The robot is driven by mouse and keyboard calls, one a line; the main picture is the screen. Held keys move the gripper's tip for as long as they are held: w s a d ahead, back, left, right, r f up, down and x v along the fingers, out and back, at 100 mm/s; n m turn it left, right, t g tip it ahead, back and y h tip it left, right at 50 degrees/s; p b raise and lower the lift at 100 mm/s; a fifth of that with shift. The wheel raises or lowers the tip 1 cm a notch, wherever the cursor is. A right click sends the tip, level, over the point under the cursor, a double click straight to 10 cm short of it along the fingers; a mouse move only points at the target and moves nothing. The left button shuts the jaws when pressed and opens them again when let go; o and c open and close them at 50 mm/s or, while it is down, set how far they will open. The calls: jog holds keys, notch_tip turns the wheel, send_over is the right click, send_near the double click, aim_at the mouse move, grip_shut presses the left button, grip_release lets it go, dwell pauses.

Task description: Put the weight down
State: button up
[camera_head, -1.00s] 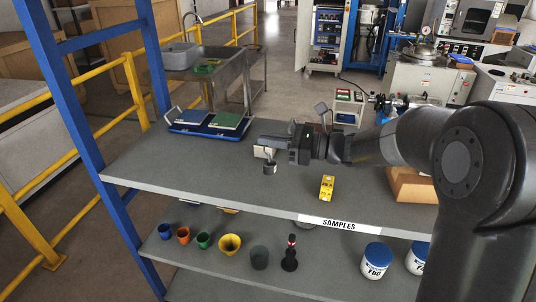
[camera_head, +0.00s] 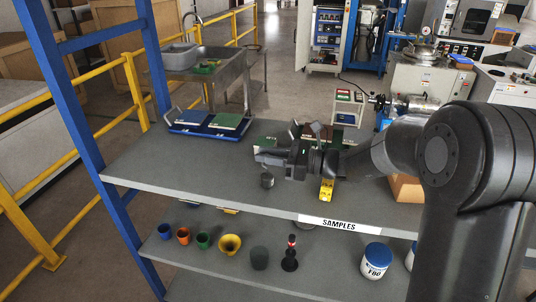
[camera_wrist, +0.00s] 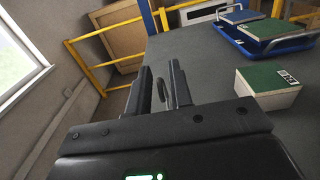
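The weight (camera_head: 267,181) is a small dark grey cylinder. In the head view it is upright just below my gripper (camera_head: 262,158) and seems to rest on the grey top shelf (camera_head: 190,178). In the wrist view my gripper's two fingers (camera_wrist: 160,82) stand apart. A thin dark loop, which looks like the weight's handle (camera_wrist: 161,90), shows between them with a gap on each side. The weight's body is hidden in the wrist view.
A green-topped tile (camera_wrist: 262,90) lies close to the fingers' right. Further back is a blue tray (camera_head: 207,133) with tiles. A yellow block (camera_head: 326,190) lies under my wrist in the head view. The shelf's left front is clear.

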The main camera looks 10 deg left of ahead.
jog(key=shift+o, duration=0.7)
jog(key=shift+r, duration=0.1)
jog(key=shift+d+r, duration=0.1)
jog(key=shift+d, duration=0.1)
jog(key=d, duration=1.2)
jog(key=s+d+f+n+h, duration=0.1)
jog(key=s+d+n+h, duration=0.2)
jog(key=s+n+h, duration=0.85)
jog(key=s+d+n+t+h, duration=0.5)
jog(key=s+d+n+h, duration=0.1)
jog(key=s+d, duration=0.7)
jog(key=shift+d+r+t, duration=0.3)
jog(key=shift+d+r, duration=0.05)
jog(key=shift+d, duration=0.35)
